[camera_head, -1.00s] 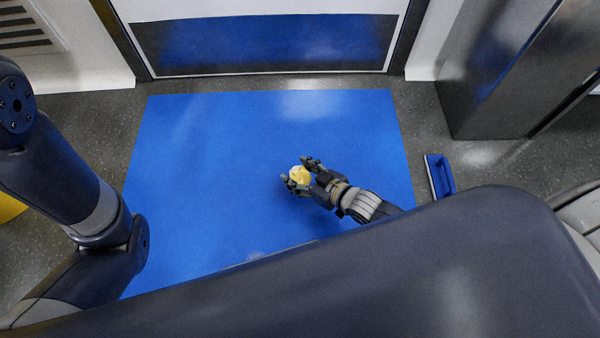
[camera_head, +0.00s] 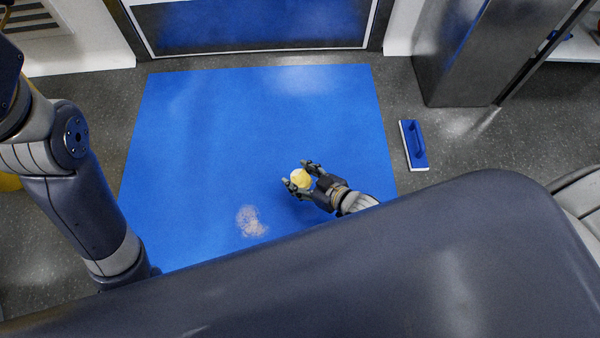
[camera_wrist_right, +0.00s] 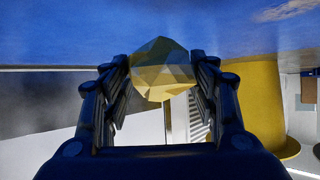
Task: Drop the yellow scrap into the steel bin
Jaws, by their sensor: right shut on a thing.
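The yellow scrap (camera_head: 301,181) is a small faceted lump. My right gripper (camera_head: 299,174) is shut on it, with a finger on either side, above the blue mat. In the right wrist view the scrap (camera_wrist_right: 162,70) sits between the fingertips of the right gripper (camera_wrist_right: 160,82). My left arm comes in at the left of the head view, but its gripper is not in view. I cannot pick out a steel bin in these frames.
The blue mat (camera_head: 230,130) lies on the speckled grey floor, with a pale scuffed patch (camera_head: 251,222) on it. A blue-handled pad (camera_head: 414,146) lies right of the mat. A tall steel cabinet (camera_head: 460,50) stands at upper right. A yellow object (camera_head: 9,183) shows at the left edge.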

